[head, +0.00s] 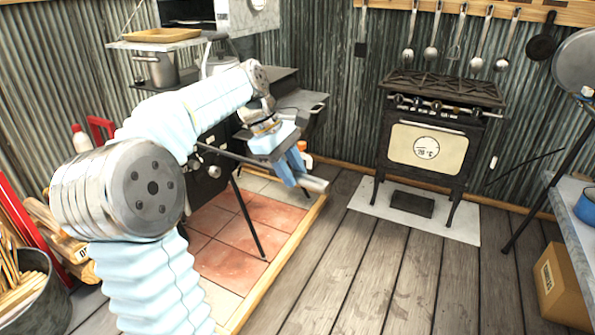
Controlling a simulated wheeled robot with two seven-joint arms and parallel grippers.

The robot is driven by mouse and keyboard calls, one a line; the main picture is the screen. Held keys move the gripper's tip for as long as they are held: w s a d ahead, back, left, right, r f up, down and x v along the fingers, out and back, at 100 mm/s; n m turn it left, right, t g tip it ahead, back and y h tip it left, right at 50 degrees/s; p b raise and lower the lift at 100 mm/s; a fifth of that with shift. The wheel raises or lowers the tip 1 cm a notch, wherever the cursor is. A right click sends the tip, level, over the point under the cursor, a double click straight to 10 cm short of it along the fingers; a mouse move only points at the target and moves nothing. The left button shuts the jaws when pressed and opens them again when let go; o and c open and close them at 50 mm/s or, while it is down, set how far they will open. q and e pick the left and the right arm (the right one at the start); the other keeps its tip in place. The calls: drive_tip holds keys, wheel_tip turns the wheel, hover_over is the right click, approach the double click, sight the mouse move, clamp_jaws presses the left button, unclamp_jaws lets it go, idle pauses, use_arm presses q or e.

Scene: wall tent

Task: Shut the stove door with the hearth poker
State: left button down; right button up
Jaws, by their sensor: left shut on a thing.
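My left gripper (296,170) is shut on the hearth poker. The poker's pale grey handle (316,184) sticks out at the fingertips. Its thin dark rod (238,156) runs left from the gripper to the front of the black stove (205,180). The stove stands on legs on a tiled hearth at the left, and my left arm covers much of it. A small round metal knob (214,171) shows on its dark front. I cannot tell how far the door stands open, or whether the poker tip touches it. My right gripper is out of view.
A second black range (428,150) with a cream oven door stands on a pale mat at the back right. A wood-edged tiled hearth (250,240) lies below the stove. The plank floor (350,265) is clear. A cardboard box (562,285) is at the right.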

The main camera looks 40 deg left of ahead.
sight(312, 178)
use_arm(q)
drive_tip(key=shift+a, duration=0.2)
drive_tip(key=shift+s+a, duration=0.15)
drive_tip(key=shift+a, duration=1.05)
drive_tip(key=shift+a, duration=1)
drive_tip(key=shift+w+d+r+b, duration=0.1)
drive_tip(key=shift+d+r, duration=0.1)
drive_tip(key=shift+d, duration=1.4)
drive_tip(key=shift+w+d+r+b, duration=0.1)
drive_tip(key=shift+d+r, duration=0.05)
drive_tip(key=shift+d, duration=1.45)
drive_tip(key=shift+d+r+b, duration=0.1)
drive_tip(key=shift+d+r, duration=0.1)
drive_tip(key=shift+d, duration=1.4)
